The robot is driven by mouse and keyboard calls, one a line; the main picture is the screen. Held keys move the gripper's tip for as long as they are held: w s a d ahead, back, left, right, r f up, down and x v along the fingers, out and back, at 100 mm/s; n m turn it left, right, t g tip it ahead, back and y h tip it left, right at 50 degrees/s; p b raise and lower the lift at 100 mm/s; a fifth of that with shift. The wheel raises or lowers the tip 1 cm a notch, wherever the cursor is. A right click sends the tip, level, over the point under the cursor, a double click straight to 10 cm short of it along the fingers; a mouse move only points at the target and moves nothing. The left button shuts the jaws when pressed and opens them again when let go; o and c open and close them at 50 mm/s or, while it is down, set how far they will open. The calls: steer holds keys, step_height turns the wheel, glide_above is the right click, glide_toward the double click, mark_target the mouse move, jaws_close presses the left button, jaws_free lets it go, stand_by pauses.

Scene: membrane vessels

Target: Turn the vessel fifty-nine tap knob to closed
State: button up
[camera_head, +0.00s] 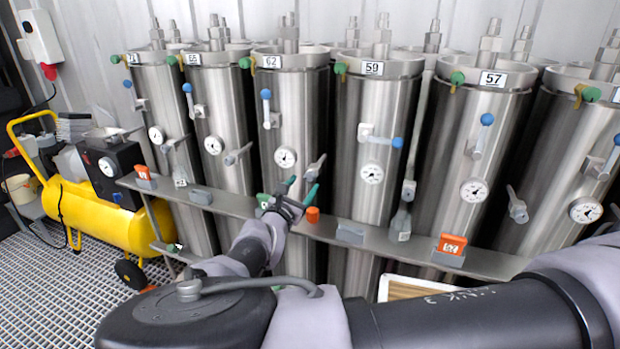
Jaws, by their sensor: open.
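My gripper (299,192) is open, with green fingertips. In the picture it is in front of vessel sixty-two, below and left of the tap knob and apart from it. Nothing shows between its fingers.
Neighbouring vessel sixty-two (287,130) and vessel fifty-seven (478,165) have upright blue knobs. A steel rail (327,225) runs in front, carrying orange tags, one at the right (452,245). A yellow compressor (98,212) stands at left on grating.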

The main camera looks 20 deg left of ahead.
mark_target(308, 178)
steer(key=w, duration=0.5)
steer(key=shift+d, duration=0.2)
jaws_close()
